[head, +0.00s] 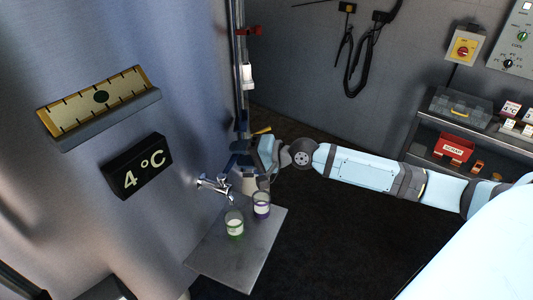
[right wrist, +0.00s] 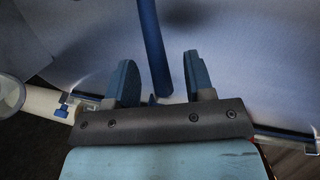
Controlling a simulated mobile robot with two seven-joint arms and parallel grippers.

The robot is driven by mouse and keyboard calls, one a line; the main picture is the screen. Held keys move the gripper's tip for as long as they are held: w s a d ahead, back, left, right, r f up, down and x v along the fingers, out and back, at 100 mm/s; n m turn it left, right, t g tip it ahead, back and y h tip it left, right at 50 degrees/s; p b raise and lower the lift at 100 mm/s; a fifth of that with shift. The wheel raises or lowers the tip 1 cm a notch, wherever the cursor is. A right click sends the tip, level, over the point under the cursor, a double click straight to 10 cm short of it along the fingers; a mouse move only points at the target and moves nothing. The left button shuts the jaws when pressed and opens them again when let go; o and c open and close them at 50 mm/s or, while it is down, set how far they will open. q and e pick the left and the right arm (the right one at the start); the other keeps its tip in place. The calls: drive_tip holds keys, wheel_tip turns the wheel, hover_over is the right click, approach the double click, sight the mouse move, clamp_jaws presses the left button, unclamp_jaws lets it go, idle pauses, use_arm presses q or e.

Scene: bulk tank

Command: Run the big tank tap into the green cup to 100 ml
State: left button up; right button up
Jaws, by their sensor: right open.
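The tank tap (head: 213,185) is a silver spout on the tank wall. The green cup (head: 234,225) stands upright on the metal shelf (head: 235,258) near the spout; I cannot tell whether it is exactly under it, or its liquid level. My right gripper (head: 241,154) is beside the tank, above and behind the tap in the head view. In the right wrist view its two blue fingers (right wrist: 159,62) are apart, with a blue bar (right wrist: 152,45) showing between them; contact cannot be told. My left gripper is not in view.
A purple cup (head: 261,205) stands just right of the green one. Vertical pipes (head: 241,75) and a yellow handle (head: 262,130) are close to my right gripper. A gauge (head: 100,97) and a 4 °C sign (head: 138,167) are on the tank (head: 190,70).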

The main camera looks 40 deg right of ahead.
use_arm(q)
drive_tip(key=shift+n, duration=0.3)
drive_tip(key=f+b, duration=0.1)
drive_tip(key=b, duration=0.1)
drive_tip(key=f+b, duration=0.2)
drive_tip(key=b, duration=0.1)
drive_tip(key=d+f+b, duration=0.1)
drive_tip(key=b, duration=0.1)
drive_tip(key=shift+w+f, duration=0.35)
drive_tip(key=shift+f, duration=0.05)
use_arm(e)
drive_tip(key=v, duration=1.2)
use_arm(q)
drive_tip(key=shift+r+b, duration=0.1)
drive_tip(key=shift+b, duration=0.2)
use_arm(e)
drive_tip(key=shift+s, duration=0.1)
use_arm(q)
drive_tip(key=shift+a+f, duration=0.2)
